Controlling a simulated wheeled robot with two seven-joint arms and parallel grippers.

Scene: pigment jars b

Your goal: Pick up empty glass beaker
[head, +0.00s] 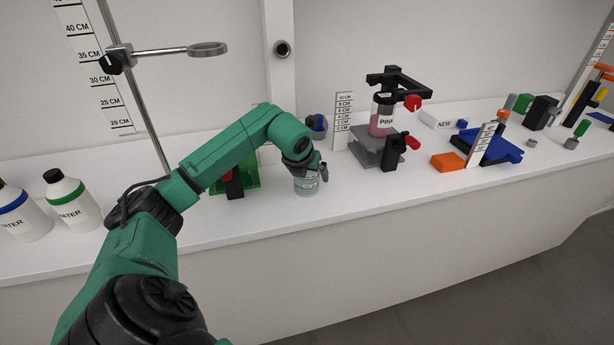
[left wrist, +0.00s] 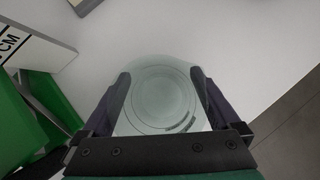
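The clear glass beaker (head: 306,187) is near the front of the white bench, upright, just under my left gripper (head: 309,174). It appears to rest on the bench. In the left wrist view I look down into the beaker (left wrist: 163,98), which looks empty, with rings at its base. The two dark fingers of my left gripper (left wrist: 161,77) lie along opposite sides of the glass, close against it. Whether they press on it cannot be told. In the head view the gripper hides the beaker's upper part. My right gripper is not in view.
A green holder (head: 250,172) stands left of the beaker, and shows close by in the left wrist view (left wrist: 40,97). A lab jack (head: 375,150) carries a pink jar (head: 382,118) to the right. Water bottles (head: 70,200) stand far left. The bench front edge is close.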

